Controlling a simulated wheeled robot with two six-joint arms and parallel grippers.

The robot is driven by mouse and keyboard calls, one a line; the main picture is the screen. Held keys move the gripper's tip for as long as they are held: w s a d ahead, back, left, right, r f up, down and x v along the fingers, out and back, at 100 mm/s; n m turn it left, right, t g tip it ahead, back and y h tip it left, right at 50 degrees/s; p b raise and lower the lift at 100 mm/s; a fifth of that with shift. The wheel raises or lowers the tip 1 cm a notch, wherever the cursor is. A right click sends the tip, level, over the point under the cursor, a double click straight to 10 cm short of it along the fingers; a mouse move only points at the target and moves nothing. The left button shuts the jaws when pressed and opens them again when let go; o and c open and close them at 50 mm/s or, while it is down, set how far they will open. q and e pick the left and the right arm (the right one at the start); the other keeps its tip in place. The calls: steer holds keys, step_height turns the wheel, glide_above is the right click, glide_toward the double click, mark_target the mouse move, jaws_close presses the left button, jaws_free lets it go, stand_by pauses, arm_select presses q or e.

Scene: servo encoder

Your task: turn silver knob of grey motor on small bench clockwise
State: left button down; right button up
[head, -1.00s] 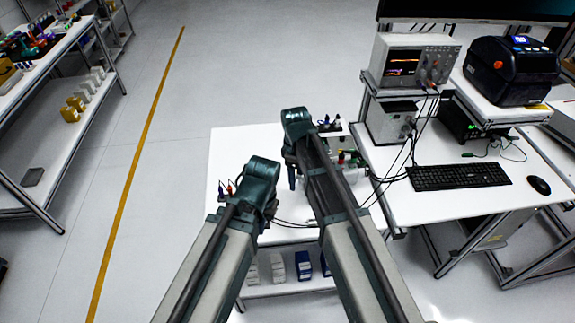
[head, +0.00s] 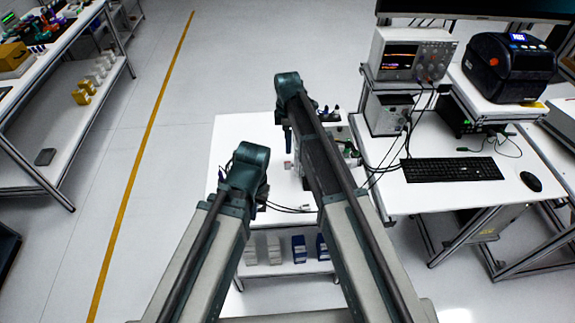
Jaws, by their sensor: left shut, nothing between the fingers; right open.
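The small white bench (head: 232,132) stands in the middle of the head view, under both of my arms. I cannot make out the grey motor or its silver knob; my arms cover much of the bench top. A small pale item with a red spot (head: 288,164) shows between my arms, too small to identify. My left arm reaches over the bench's front left part, and my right arm reaches farther over its middle. Both grippers are hidden behind my arm links, so I see no fingertips and no contact.
Small items (head: 328,113) and cables lie at the bench's back right. Blue boxes (head: 299,249) stand on its lower shelf. To the right, a desk holds a keyboard (head: 452,169), mouse (head: 531,181), oscilloscope (head: 410,56) and black printer (head: 512,67). The floor left of the bench is clear.

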mark_target(288, 163)
step_height(288, 163, down, 12)
steer(key=b, duration=1)
steer(key=shift+r+b, duration=0.2)
steer(key=shift+b, duration=0.15)
jaws_close()
